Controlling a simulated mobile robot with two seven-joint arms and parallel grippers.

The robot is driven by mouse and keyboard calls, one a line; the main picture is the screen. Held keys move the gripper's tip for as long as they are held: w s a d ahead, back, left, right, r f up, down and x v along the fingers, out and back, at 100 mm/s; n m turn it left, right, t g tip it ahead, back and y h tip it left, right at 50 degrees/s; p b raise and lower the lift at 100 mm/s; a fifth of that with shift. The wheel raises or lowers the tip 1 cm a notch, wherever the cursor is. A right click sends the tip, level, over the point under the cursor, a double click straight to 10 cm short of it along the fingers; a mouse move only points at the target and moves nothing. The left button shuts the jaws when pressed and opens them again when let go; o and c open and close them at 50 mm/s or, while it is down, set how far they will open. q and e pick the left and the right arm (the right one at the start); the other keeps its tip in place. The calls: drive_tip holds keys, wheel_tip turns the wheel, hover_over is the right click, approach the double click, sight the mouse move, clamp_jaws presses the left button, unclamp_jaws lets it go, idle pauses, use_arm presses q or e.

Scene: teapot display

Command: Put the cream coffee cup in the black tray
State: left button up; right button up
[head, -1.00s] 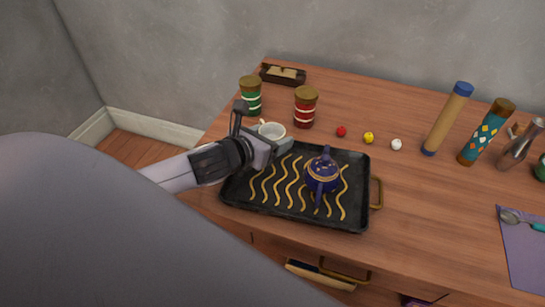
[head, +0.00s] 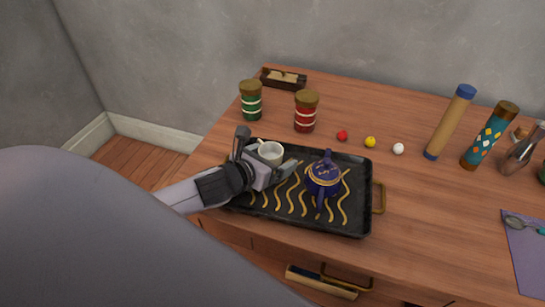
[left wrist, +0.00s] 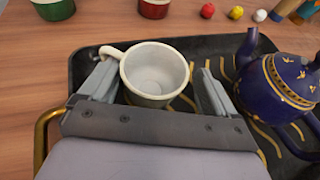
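The cream coffee cup (head: 270,152) is upright at the back left of the black tray (head: 340,229), inside its rim as seen in the left wrist view. My left gripper (head: 272,171) reaches over the tray's left side. In the left wrist view its two fingers are spread on either side of the cup (left wrist: 155,76), with a clear gap at the right finger. The cup's handle points to the left finger. The cup's base seems to rest on the tray, but its contact is partly hidden. My right gripper is not in view.
A blue teapot (head: 324,177) stands on the tray, right of my left gripper. A green jar (head: 251,103) and a red jar (head: 306,114) stand behind the tray. Small red (head: 342,135), yellow (head: 370,142) and white (head: 398,148) balls lie to the right.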

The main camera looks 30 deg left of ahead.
use_arm(q)
drive_tip(key=shift+r, duration=0.25)
drive_tip(key=p+v, duration=0.1)
drive_tip(key=v, duration=1.1)
idle(0.6)
